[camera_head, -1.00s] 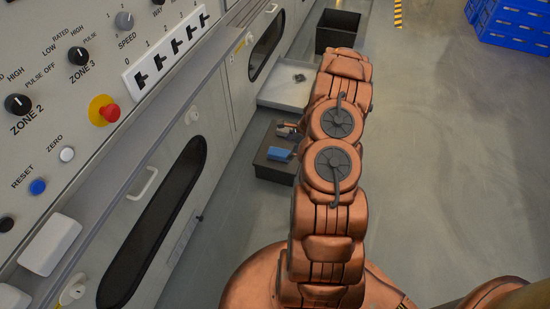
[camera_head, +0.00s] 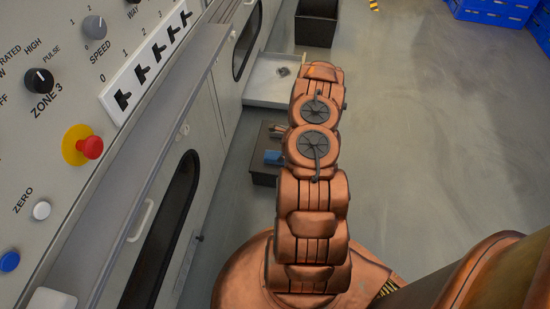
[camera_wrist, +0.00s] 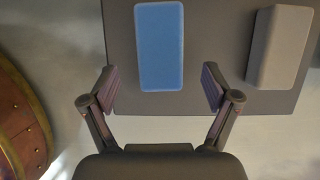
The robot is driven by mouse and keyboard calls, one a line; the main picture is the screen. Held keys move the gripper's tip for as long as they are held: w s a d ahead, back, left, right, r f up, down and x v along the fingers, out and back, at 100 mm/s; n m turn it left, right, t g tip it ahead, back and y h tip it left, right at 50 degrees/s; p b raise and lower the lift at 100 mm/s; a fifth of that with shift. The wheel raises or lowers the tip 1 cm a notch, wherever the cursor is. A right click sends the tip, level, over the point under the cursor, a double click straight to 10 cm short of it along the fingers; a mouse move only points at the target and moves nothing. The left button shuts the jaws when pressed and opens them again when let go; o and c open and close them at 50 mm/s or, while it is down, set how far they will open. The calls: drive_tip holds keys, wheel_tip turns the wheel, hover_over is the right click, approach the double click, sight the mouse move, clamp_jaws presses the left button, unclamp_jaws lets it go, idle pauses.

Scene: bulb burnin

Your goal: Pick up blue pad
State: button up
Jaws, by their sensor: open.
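The blue pad (camera_wrist: 160,47) lies flat on a dark grey surface (camera_wrist: 120,30) in the wrist view. It is also visible in the head view (camera_head: 273,158), on a low dark stand (camera_head: 262,179) left of my arm and partly covered by it. My gripper (camera_wrist: 158,88) is open and empty. Its two fingers are spread wider than the pad, one to each side. The fingertips are level with the pad's near end, and I cannot tell the height between them.
A grey block (camera_wrist: 279,47) lies right of the pad on the same surface. A pale tray (camera_head: 262,93) and a black bin (camera_head: 316,31) stand beyond the stand. The control cabinet (camera_head: 215,110) borders the left. Floor to the right is open, with blue crates (camera_head: 495,10) at the back.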

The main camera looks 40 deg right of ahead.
sight(276, 155)
drive_tip(key=shift+w+a+b+x, duration=0.15)
drive_tip(key=shift+b+x, duration=0.3)
drive_tip(key=shift+x, duration=0.85)
drive_tip(key=shift+w+a+b+x, duration=0.15)
drive_tip(key=shift+b+x, duration=0.25)
drive_tip(key=shift+x, duration=0.9)
drive_tip(key=shift+d+r, duration=0.1)
drive_tip(key=shift+r, duration=0.1)
drive_tip(key=shift+f, duration=0.25)
drive_tip(key=shift+c, duration=0.2)
drive_tip(key=c, duration=1.2)
